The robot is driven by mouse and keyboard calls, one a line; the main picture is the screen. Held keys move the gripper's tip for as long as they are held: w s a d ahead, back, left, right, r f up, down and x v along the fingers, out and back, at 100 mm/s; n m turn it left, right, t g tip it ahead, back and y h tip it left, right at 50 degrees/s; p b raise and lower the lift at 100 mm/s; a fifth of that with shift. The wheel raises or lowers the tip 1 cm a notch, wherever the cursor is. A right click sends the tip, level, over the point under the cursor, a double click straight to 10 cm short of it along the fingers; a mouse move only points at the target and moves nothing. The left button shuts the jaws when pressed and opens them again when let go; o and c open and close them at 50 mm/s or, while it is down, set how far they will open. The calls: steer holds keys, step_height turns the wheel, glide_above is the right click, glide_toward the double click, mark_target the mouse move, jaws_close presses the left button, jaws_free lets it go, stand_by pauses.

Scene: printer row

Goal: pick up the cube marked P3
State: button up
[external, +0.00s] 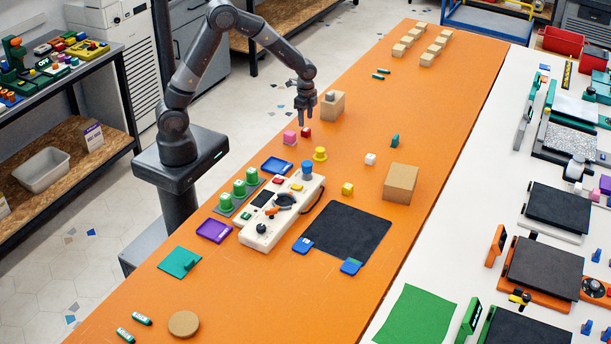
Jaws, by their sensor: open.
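A grey piece (330,97) sits on a tan block right of my gripper. No P3 mark is readable on any cube, so I cannot tell which one bears it.
The tan block (335,107) stands close to the right of my gripper. A teal piece (395,141) and a larger tan box (400,183) are further right.

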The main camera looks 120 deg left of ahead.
mark_target(306, 129)
steer(key=f, duration=0.5)
steer(key=shift+w+d+f, duration=0.25)
steer(key=shift+d+f, duration=0.05)
steer(key=shift+d, duration=0.05)
steer(key=shift+c, duration=0.2)
steer(key=c, duration=1)
steer(key=shift+r, duration=0.1)
